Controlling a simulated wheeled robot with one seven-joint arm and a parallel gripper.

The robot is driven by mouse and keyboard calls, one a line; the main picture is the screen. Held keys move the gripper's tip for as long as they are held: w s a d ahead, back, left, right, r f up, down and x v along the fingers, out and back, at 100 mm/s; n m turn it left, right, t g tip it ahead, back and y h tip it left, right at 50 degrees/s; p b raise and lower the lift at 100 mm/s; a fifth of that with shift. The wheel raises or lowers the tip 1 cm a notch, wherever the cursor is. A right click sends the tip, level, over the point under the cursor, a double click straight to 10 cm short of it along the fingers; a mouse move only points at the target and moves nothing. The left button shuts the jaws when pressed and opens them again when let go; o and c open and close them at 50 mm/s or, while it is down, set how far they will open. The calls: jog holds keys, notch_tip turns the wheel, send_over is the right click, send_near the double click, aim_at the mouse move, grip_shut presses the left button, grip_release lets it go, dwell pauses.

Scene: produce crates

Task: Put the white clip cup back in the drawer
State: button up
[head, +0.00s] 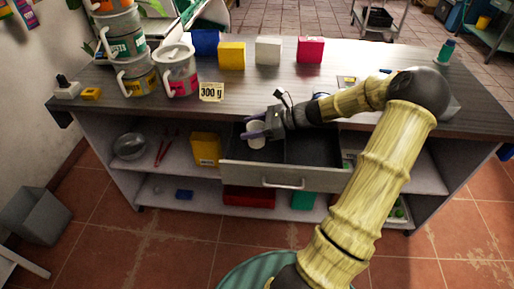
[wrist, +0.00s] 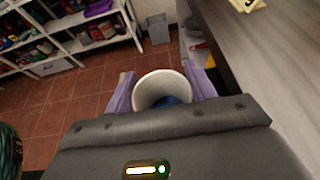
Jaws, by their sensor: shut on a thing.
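The white clip cup (head: 257,142) is held between the purple fingers of my gripper (head: 254,131). In the wrist view the cup (wrist: 150,82) shows its round open mouth, with something blue inside, between the two fingers of my gripper (wrist: 161,78). The drawer (head: 262,176) is pulled out under the counter, its grey front and handle facing me, with a divider inside. The cup appears over or within the drawer's left part. I cannot tell whether it touches the drawer floor.
The counter (head: 130,106) carries stacked buckets (head: 127,45), coloured blocks (head: 268,50) and a "300 g" card (head: 211,92). A yellow box (head: 206,149) and a metal bowl (head: 130,146) stand on the shelf left of the drawer. A grey bin (head: 40,215) stands on the floor at left.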

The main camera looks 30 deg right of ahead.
aim_at(252, 142)
jog(key=shift+f+b, duration=0.3)
jog(key=shift+f, duration=2.8)
jog(key=shift+f, duration=1.9)
jog(key=o, duration=1)
jog(key=v, duration=1.2)
jog(key=shift+d, duration=0.1)
